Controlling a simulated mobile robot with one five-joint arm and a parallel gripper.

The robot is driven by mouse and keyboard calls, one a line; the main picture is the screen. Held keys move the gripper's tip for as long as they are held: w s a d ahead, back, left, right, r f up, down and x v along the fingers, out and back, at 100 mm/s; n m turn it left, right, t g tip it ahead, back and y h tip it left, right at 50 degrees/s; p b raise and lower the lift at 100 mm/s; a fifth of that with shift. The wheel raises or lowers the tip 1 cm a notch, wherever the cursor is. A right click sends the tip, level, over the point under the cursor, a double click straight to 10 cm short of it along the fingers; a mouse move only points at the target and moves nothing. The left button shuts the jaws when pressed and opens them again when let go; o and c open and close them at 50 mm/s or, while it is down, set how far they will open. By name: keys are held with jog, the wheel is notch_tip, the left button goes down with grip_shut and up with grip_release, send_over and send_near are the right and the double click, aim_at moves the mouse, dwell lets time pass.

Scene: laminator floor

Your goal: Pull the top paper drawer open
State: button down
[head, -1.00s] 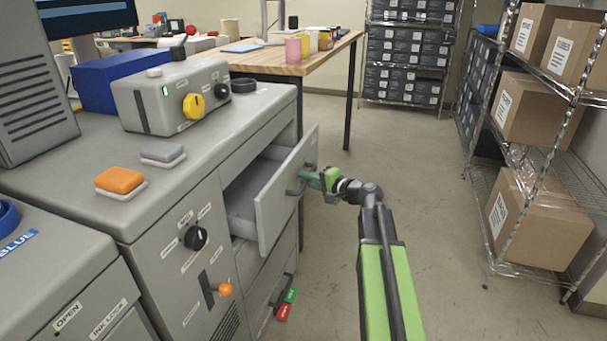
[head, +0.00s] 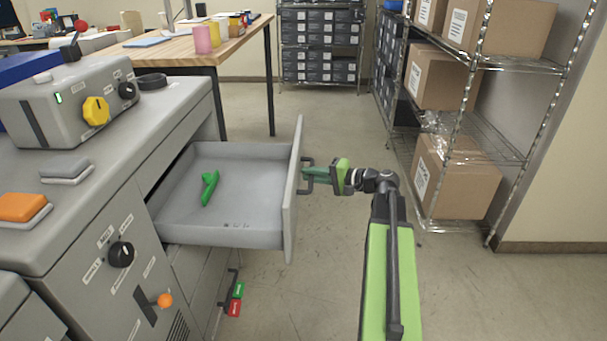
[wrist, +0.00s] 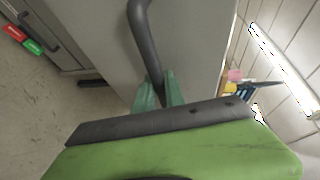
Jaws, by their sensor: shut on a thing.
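The top paper drawer (head: 225,240) is pulled well out of the grey cabinet in the head view, and its inside shows. A green object (head: 209,187) lies on the drawer floor. My gripper (head: 310,174) is at the outer side of the drawer front, with its fingers shut on the dark drawer handle (head: 306,162). In the wrist view, the green fingertips (wrist: 158,92) close on the dark curved handle (wrist: 143,35) in front of the grey drawer front (wrist: 95,40).
A lower handle with green and red tags (head: 235,300) is under the drawer. The cabinet carries a control box with a yellow knob (head: 96,110). A wire shelf with cardboard boxes (head: 455,180) stands at right. The floor between is clear.

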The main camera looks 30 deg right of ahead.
dwell(0.3)
jog(key=c, duration=1.7)
grip_release()
jog(key=shift+s+d, duration=0.1)
jog(key=p+v, duration=0.3)
jog(key=v, duration=1.4)
jog(key=shift+s+d, duration=0.1)
jog(key=shift+d, duration=0.05)
